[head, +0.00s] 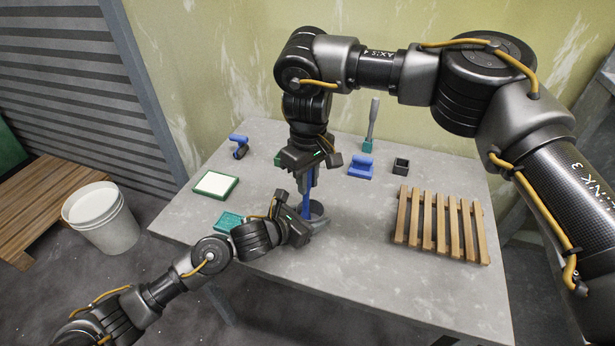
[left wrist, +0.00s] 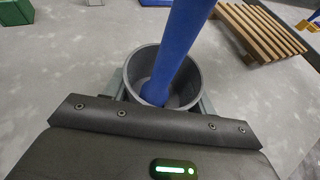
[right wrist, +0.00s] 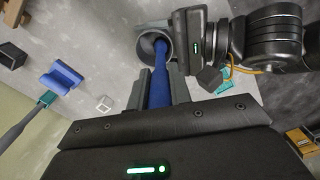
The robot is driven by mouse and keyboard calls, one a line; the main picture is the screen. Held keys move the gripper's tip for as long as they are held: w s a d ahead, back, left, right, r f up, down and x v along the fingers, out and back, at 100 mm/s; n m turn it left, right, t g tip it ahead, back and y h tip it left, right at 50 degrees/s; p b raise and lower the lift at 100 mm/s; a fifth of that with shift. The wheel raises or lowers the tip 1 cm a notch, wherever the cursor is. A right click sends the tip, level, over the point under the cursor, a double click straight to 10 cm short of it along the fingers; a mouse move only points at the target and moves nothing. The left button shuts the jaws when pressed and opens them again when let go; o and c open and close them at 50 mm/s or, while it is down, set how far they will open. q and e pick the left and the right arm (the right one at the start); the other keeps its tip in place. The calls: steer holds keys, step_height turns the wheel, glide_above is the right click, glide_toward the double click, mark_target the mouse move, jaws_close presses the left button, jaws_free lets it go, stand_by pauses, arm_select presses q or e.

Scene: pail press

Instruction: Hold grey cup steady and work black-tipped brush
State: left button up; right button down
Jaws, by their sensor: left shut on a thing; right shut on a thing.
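The grey cup (head: 320,211) stands on the table near its front middle, and its open mouth shows in the left wrist view (left wrist: 196,76). My left gripper (head: 305,214) is shut on the cup, with a finger on either side. A blue brush handle (head: 306,203) runs down into the cup; it also shows in the left wrist view (left wrist: 182,45) and the right wrist view (right wrist: 160,88). My right gripper (head: 311,166) is above the cup, shut on this handle. The handle's lower end is inside the cup and looks slightly tilted; no black tip is visible.
A slatted wooden rack (head: 427,226) lies to the right. A blue holder (head: 361,169), a black box (head: 402,165) and a grey-handled tool (head: 373,128) stand behind. A white-topped green tray (head: 216,183) and a teal block (head: 228,219) lie left. A white bucket (head: 103,222) is on the floor.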

steer(key=shift+s+d, duration=0.25)
steer(key=shift+w+a, duration=0.1)
steer(key=shift+w, duration=0.95)
steer(key=shift+s, duration=1.05)
steer(key=shift+w+d, duration=0.1)
steer(key=shift+d, duration=0.45)
steer(key=shift+r, duration=0.15)
